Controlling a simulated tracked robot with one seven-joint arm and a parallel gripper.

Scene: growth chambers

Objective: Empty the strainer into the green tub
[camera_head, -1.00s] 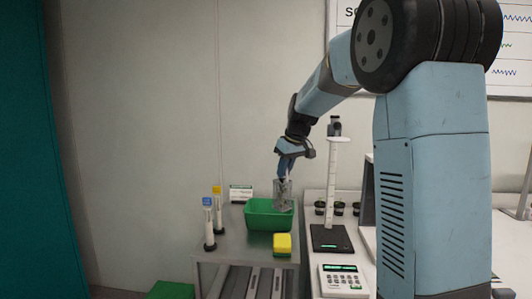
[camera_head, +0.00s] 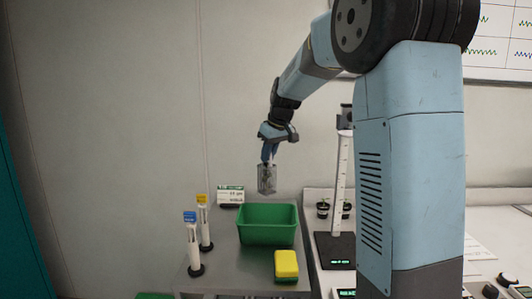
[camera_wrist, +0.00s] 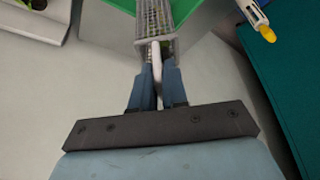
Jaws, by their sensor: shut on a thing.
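My gripper (camera_head: 269,153) points down with its blue fingers shut on the strainer's pale handle; it also shows in the wrist view (camera_wrist: 156,80). The strainer (camera_head: 266,179) is a grey wire-mesh basket, and it hangs upright in the head view. Its mesh shows at the top of the wrist view (camera_wrist: 154,20). What is inside it is too small to tell. The green tub (camera_head: 267,232) stands on the grey side table, and the strainer appears above its rim, toward the back. A strip of green shows beside the mesh in the wrist view (camera_wrist: 185,9).
A yellow-topped sponge (camera_head: 286,263) lies in front of the tub. Two white tubes, one with a blue label (camera_head: 193,245) and one with a yellow label (camera_head: 204,222), stand to its left. A small sign (camera_head: 230,195) is behind. A scale with a tall column (camera_head: 340,185) stands right.

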